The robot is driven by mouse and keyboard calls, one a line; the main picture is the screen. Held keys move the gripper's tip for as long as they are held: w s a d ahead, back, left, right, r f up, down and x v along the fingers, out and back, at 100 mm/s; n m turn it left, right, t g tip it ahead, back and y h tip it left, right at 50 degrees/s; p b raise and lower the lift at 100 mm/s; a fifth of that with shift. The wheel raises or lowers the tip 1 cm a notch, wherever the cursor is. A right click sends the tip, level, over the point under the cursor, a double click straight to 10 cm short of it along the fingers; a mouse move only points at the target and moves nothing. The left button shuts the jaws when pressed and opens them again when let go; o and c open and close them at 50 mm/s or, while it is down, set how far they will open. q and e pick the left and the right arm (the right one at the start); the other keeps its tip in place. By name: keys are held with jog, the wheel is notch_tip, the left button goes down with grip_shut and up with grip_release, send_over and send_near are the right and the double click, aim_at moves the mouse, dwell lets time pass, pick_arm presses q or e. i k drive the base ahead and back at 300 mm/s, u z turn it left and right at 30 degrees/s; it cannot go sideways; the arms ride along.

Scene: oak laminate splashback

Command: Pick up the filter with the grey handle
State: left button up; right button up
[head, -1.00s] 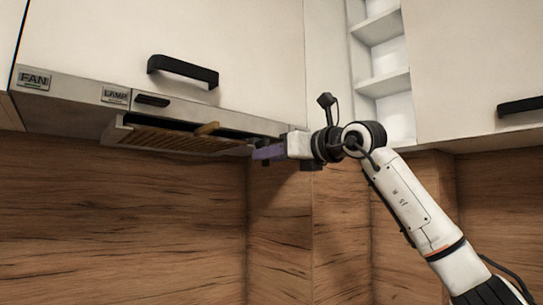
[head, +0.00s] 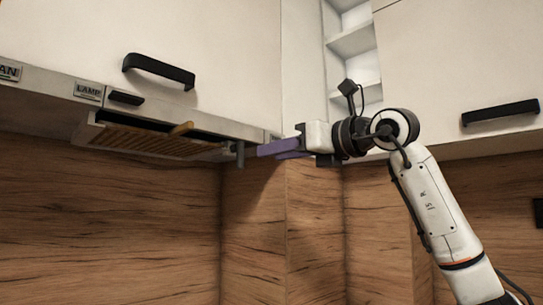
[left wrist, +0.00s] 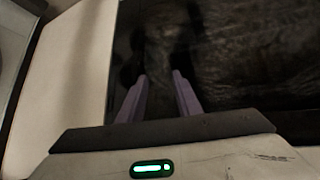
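A slatted tan filter (head: 150,142) sits tilted in the underside of the range hood, its left end lower, with a light wood-coloured handle (head: 181,129) at its upper edge. A small grey piece (head: 240,154), which looks like a grey handle, hangs at the hood's right end; the filter it belongs to is hard to make out. Whether the fingers are spread is unclear. In the left wrist view my left gripper (left wrist: 160,75) is open, with nothing visible between its fingers.
The hood front carries a LAMP label (head: 88,91) and a dark switch (head: 126,98). A cabinet with a black handle (head: 158,70) is above it. Open shelves (head: 352,45) and another cabinet are at right. The wood splashback (head: 110,215) is bare below.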

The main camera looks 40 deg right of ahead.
aim_at(114, 135)
jog(key=k, duration=1)
